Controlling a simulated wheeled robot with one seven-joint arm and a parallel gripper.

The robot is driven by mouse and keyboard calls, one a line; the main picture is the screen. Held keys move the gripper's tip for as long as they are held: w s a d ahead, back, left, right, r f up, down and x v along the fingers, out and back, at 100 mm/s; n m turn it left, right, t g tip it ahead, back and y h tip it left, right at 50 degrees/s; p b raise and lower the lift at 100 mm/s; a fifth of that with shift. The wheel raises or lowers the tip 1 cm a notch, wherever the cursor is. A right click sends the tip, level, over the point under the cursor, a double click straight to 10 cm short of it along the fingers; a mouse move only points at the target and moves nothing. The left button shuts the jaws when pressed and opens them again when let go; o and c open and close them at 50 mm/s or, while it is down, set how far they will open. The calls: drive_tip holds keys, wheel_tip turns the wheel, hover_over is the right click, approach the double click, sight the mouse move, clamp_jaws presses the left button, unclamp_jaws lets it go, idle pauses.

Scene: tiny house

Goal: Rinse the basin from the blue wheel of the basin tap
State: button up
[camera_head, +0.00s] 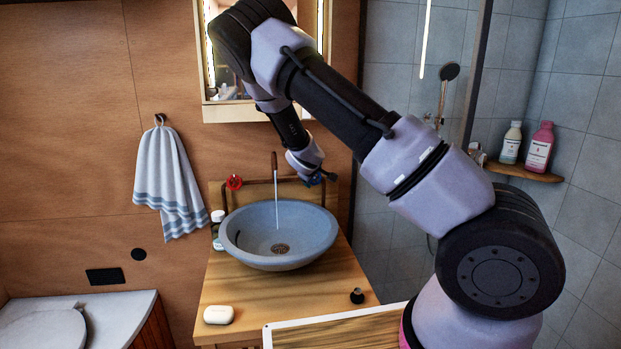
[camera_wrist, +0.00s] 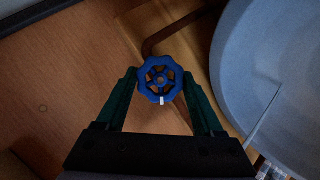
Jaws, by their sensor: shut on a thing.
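The blue wheel (camera_wrist: 161,66) of the basin tap shows in the wrist view between the two green fingers of my gripper (camera_wrist: 162,84). My gripper is shut on the wheel, with one finger on each side of its rim. A white mark shows on the wheel's near rim. In the head view my gripper (camera_head: 318,179) is at the right end of the tap pipe, and the wheel is mostly hidden there. The red wheel (camera_head: 234,182) is at the left end. A thin stream of water (camera_head: 277,207) falls from the spout (camera_head: 274,160) into the grey-blue basin (camera_head: 240,245).
The basin stands on a wooden counter (camera_head: 232,285) with a soap bar (camera_head: 218,314), a small dark item (camera_head: 357,296) and bottles (camera_head: 217,222) at the left. A towel (camera_head: 170,185) hangs on the left wall. Bottles (camera_head: 538,148) stand on a shelf at the right.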

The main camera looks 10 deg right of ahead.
drive_tip(key=shift+w+a+r, duration=0.15)
drive_tip(key=shift+a, duration=0.05)
drive_tip(key=o, duration=1.3)
drive_tip(key=shift+c, duration=0.2)
drive_tip(key=shift+o, duration=0.5)
drive_tip(key=shift+d, duration=0.1)
drive_tip(key=v, duration=1.1)
